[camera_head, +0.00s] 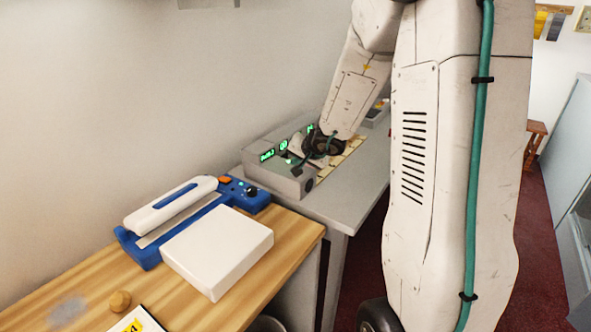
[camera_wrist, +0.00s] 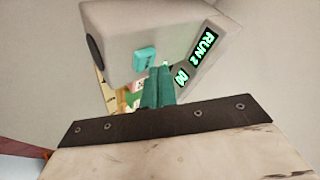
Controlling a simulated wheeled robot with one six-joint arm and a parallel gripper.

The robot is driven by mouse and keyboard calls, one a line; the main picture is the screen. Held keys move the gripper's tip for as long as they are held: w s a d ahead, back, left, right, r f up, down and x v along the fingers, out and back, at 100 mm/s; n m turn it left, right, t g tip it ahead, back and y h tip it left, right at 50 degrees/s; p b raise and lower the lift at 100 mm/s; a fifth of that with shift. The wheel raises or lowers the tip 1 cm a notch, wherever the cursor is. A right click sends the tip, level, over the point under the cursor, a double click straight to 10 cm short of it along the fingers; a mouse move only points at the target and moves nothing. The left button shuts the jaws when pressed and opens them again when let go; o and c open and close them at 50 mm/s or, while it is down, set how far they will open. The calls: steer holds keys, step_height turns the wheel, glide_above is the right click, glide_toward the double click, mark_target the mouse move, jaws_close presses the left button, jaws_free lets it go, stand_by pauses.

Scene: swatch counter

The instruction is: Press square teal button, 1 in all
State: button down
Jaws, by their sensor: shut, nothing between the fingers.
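The square teal button (camera_wrist: 145,60) sits on a face of a grey box-shaped device in the wrist view. My gripper (camera_wrist: 163,72) shows there with its two teal fingers shut together and nothing between them. Its fingertips appear just right of the button, with a small gap in the picture; I cannot tell the depth between them. The grey device (camera_head: 298,185) stands on a grey table in the head view, with my arm reaching down over it. The button cannot be made out clearly in the head view.
Green displays (camera_wrist: 203,48) on the device show lit characters beside the fingers. A wooden counter (camera_head: 205,312) in front holds a blue and white sealer-like machine (camera_head: 150,255), a white block (camera_head: 218,250) and a small round knob (camera_head: 120,300). The front part of the grey table is clear.

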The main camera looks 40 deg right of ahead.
steer(key=shift+r, duration=0.3)
steer(key=shift+r, duration=2.5)
